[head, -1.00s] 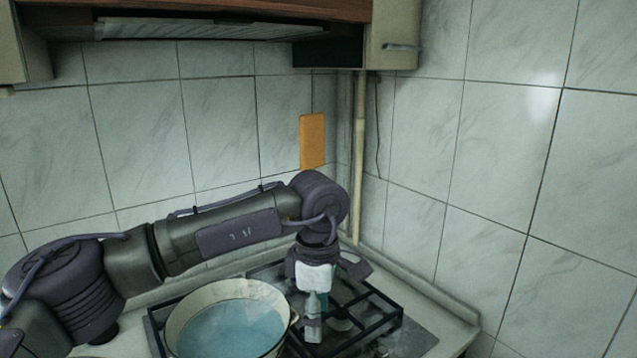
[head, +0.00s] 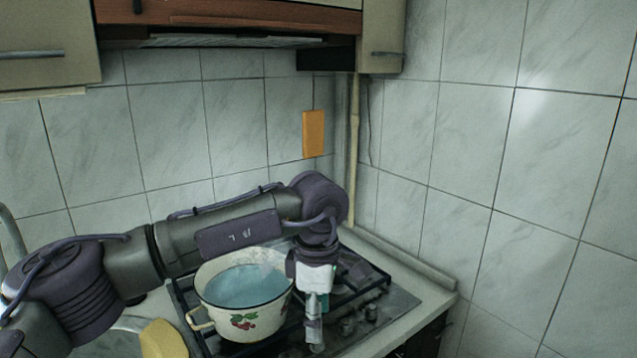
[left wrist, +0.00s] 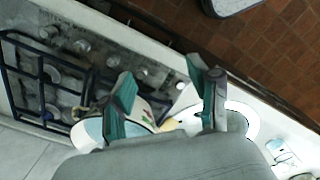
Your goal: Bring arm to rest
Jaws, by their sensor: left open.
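My left arm comes in from the left in the head view, bent at the elbow with its wrist pointing down. Its left gripper (head: 314,328) hangs in front of the gas hob (head: 400,304), to the right of the pot, and looks empty. In the left wrist view its two teal-padded fingers (left wrist: 166,92) are spread apart. A cream enamel pot (head: 244,322) with a cherry pattern and bluish contents stands on the hob. My right gripper is not in view.
A yellow object (head: 163,340) lies at the lower left by the sink. An orange board (head: 313,134) hangs on the tiled wall. Cabinets and a hood (head: 225,38) are above. The left wrist view shows open brown tiled floor (left wrist: 275,55) beyond the counter.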

